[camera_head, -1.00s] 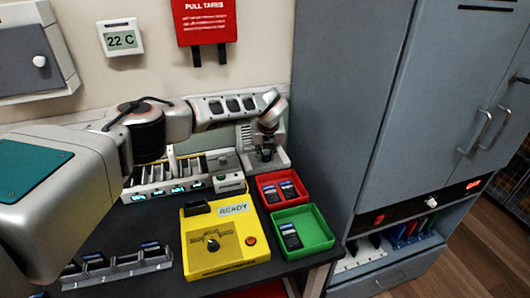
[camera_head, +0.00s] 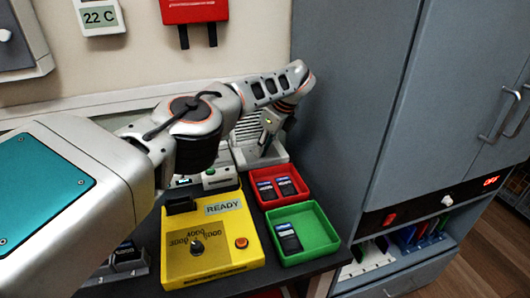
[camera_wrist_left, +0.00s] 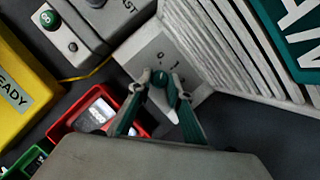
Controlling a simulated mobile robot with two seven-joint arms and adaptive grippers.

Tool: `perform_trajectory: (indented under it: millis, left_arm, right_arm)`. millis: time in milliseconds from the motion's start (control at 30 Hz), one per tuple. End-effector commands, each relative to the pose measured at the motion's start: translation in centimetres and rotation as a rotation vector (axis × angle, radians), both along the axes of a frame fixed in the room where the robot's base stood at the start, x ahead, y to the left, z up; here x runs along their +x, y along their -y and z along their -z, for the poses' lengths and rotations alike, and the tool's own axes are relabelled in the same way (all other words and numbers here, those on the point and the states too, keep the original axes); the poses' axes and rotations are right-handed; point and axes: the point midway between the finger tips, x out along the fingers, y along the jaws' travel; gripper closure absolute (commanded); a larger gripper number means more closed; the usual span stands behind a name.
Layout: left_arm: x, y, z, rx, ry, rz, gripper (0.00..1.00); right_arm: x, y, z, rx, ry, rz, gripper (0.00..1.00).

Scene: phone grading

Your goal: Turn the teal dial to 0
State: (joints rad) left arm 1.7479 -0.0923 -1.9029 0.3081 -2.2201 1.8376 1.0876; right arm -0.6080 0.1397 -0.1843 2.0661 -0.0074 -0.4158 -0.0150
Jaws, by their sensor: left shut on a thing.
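The teal dial (camera_wrist_left: 161,88) sits on a pale grey panel (camera_wrist_left: 143,46) with small dark marks around it, seen in the left wrist view. My left gripper (camera_wrist_left: 162,78) is shut on the dial, with a fingertip on each side. A "0" shows on the panel just beyond the dial. The fingers partly cover the dial, and I cannot tell which mark it points to. In the head view my left gripper (camera_head: 268,138) is at the grey finned unit (camera_head: 272,158) against the wall, and my arm hides the dial there. My right gripper is not in view.
A yellow tester (camera_head: 228,262) marked READY stands in front. A red tray (camera_head: 262,203) and a green tray (camera_head: 322,243) holding phones lie to its right. A tall grey cabinet (camera_head: 350,110) bounds the right side. A grey box with a green button (camera_wrist_left: 50,19) is beside the unit.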

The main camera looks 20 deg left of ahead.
Motion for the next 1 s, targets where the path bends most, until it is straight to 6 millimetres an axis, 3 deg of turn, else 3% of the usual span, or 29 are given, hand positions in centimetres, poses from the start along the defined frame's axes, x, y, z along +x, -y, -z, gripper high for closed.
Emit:
perform_trajectory:
  millis: [33,433,833,867,900,1000]
  left_arm:
    - [0.0,0.0,1.2,0.001,-0.010,-0.024,1.00]
    - [0.0,0.1,0.4,0.000,-0.005,-0.134,1.00]
    - [0.0,0.0,0.2,-0.001,-0.003,-0.140,1.00]
    - [0.0,0.0,0.2,-0.001,-0.003,-0.140,0.79]
    - [0.0,0.0,0.2,-0.001,-0.003,-0.140,0.68]
    - [0.1,0.0,0.1,0.000,-0.003,-0.140,0.65]
  right_arm:
    - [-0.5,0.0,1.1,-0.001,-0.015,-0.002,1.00]
    - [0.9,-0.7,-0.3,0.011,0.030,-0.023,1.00]
    - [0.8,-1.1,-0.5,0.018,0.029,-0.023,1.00]
    - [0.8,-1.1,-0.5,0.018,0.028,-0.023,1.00]
    - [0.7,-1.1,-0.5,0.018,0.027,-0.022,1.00]
    - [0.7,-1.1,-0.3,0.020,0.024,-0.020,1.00]
